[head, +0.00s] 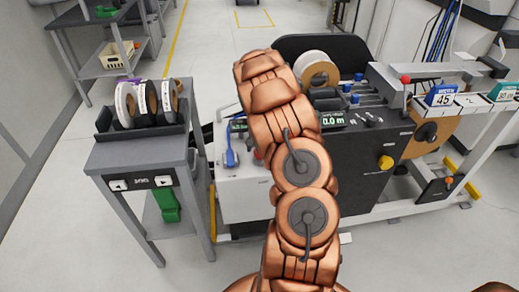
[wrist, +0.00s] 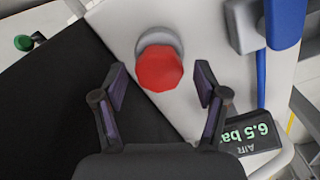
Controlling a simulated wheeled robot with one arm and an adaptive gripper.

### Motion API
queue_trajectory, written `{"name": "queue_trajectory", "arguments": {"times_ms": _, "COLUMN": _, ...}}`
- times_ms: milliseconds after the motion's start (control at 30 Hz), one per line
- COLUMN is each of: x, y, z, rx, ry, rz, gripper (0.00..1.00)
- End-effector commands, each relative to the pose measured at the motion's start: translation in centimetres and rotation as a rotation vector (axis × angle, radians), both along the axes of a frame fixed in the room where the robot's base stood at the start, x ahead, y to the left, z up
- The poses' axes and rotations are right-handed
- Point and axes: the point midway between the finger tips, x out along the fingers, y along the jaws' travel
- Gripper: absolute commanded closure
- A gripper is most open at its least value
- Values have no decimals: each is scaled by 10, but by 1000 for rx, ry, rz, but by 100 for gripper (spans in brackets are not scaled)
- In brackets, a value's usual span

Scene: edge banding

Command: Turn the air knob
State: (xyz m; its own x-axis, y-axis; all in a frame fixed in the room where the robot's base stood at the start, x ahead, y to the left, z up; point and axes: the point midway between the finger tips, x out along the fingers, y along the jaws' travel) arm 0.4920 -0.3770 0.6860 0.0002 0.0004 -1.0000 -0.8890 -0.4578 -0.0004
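A red faceted knob (wrist: 160,68) on a round grey base stands on a white panel in the wrist view. An AIR display (wrist: 250,138) reading 6.5 bar is on the same panel, to the lower right. My gripper (wrist: 160,82) is open, with one finger on each side of the knob and visible gaps between them. The fingers do not appear to touch it. In the head view my arm hides the gripper and most of the knob; a sliver of red (head: 257,154) shows beside the arm.
A blue handle (wrist: 284,25) with a grey block is close to the right finger. A green button (wrist: 23,42) is at the far left. In the head view, a grey stand (head: 130,155) with tape rolls is on the left, and the banding machine (head: 365,165) is on the right.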

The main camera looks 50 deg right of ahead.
Motion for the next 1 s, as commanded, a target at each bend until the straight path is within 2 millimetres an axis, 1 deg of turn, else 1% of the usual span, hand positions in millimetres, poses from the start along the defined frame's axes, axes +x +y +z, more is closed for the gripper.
{"name": "queue_trajectory", "arguments": {"times_ms": 267, "x": 0, "y": 0, "z": 1, "rx": 0, "ry": 0, "rz": 0, "gripper": 26}}
{"name": "queue_trajectory", "arguments": {"times_ms": 367, "x": 0, "y": 0, "z": 6, "rx": -1, "ry": 0, "rz": 0, "gripper": 26}}
{"name": "queue_trajectory", "arguments": {"times_ms": 467, "x": 1, "y": -1, "z": 19, "rx": -4, "ry": -4, "rz": 1, "gripper": 26}}
{"name": "queue_trajectory", "arguments": {"times_ms": 800, "x": 1, "y": 0, "z": 82, "rx": -2, "ry": -2, "rz": 1, "gripper": 26}}
{"name": "queue_trajectory", "arguments": {"times_ms": 900, "x": 1, "y": 0, "z": 98, "rx": -2, "ry": -2, "rz": 1, "gripper": 26}}
{"name": "queue_trajectory", "arguments": {"times_ms": 1000, "x": 1, "y": -1, "z": 109, "rx": -3, "ry": -3, "rz": 1, "gripper": 26}}
